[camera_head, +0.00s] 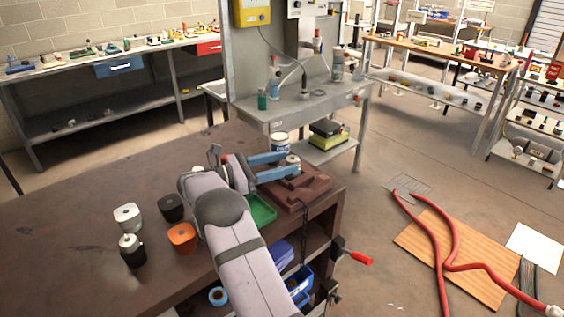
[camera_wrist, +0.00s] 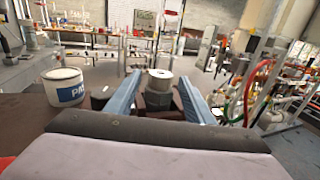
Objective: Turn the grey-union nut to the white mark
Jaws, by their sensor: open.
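A round grey metal fitting, which looks like the grey-union nut (camera_head: 293,159), stands upright on a brown block (camera_head: 306,187) at the right end of the bench. It also shows in the wrist view (camera_wrist: 160,82), with a pale top and a dark body below. My gripper (camera_head: 293,162) is open, its two blue fingers reaching toward the fitting. In the wrist view my gripper (camera_wrist: 158,84) has one finger on each side of the fitting, with gaps visible. I cannot tell whether the tips are at its height. I cannot make out the white mark.
A white can (camera_head: 279,144) stands just beyond my fingers, left in the wrist view (camera_wrist: 62,90). A green tray (camera_head: 262,208) lies beside the block. An orange pot (camera_head: 182,238) and several others stand on the bench's left. The bench's far left is mostly clear.

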